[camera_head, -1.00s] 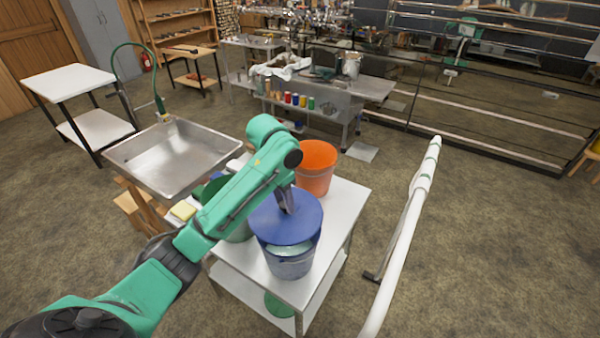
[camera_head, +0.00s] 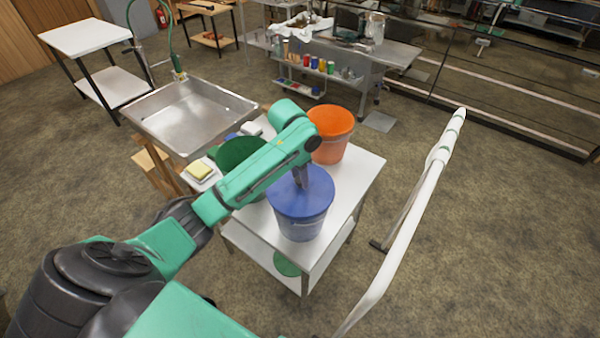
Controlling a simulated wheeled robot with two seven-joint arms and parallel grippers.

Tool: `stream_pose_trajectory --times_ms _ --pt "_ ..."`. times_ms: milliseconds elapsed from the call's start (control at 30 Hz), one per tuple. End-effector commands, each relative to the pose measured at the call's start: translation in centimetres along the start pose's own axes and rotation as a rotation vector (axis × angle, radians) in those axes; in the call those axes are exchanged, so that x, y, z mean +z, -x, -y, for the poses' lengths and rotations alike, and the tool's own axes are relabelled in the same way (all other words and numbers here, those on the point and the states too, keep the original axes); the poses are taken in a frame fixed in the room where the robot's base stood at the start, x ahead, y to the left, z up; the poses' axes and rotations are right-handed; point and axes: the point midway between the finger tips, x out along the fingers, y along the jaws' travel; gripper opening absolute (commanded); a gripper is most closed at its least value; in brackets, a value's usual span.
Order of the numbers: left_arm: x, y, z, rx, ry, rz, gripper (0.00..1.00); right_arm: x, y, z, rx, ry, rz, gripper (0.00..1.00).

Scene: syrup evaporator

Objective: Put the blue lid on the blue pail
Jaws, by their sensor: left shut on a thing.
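The blue pail (camera_head: 301,226) stands upright on the white table (camera_head: 350,185). The round blue lid (camera_head: 318,190) lies over its mouth and looks about level and centred; no gap shows on the near side. The far rim is hard to judge. My left gripper (camera_head: 301,183) comes down from above onto the middle of the lid and is shut on it; the fingertips and grasped part are mostly hidden. My right gripper is not in view.
An orange pail (camera_head: 332,130) stands just behind the blue pail. A green pail (camera_head: 240,152) is partly behind my left arm. A yellow sponge (camera_head: 199,171) lies left. A metal sink (camera_head: 190,115) is behind left. A long white pole (camera_head: 415,215) stands right of the table.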

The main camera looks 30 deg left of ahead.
Motion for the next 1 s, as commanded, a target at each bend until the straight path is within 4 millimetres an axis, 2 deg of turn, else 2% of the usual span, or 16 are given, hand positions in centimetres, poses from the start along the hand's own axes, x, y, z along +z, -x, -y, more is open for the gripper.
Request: stream_pose_trajectory --times_ms 867,900,967,1000 --pt "-0.2 -1.0 0.1 0.001 0.000 -0.001 0.00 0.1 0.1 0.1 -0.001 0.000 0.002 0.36" --pt "-0.2 -1.0 0.1 0.000 0.000 0.000 0.44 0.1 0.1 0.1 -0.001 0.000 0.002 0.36" --pt "-0.2 -1.0 0.1 0.000 0.000 0.000 0.67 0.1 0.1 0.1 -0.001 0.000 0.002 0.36" --pt "-0.2 -1.0 0.1 0.000 0.000 0.000 0.75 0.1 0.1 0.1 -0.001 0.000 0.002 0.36"
